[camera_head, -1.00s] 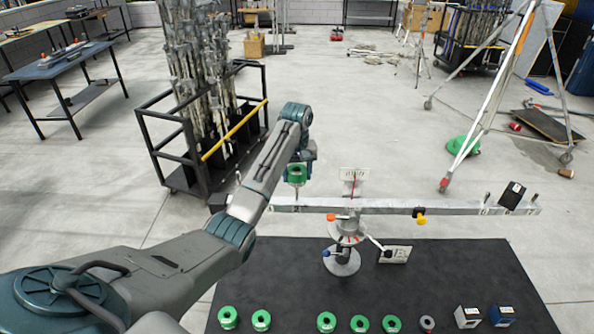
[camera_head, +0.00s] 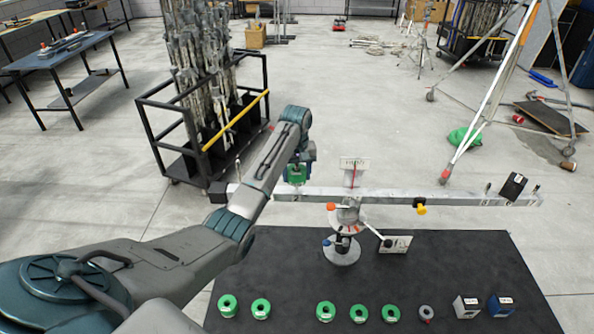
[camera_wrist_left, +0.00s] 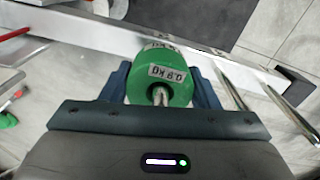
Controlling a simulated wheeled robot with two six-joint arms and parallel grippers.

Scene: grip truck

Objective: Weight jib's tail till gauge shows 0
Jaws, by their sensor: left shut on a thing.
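My left gripper (camera_head: 297,172) is shut on a green disc weight (camera_head: 295,175), just above the grey jib beam (camera_head: 380,197). In the left wrist view the disc (camera_wrist_left: 162,80) sits between the fingers, with a label that seems to read 0.8 kg. A metal pin shows at its hole; I cannot tell whether the disc is threaded on it. More pins (camera_wrist_left: 232,88) stand beside it. The gauge (camera_head: 354,163) is a pale plate with a red needle behind the beam; its reading is too small to tell. My right gripper is out of view.
Several green discs (camera_head: 326,311), a grey ring (camera_head: 426,313), a white box (camera_head: 466,307) and a blue box (camera_head: 500,306) stand along the dark mat's (camera_head: 450,262) front. A black device (camera_head: 513,186) is on the beam's right end. A rack (camera_head: 200,150) stands behind my arm.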

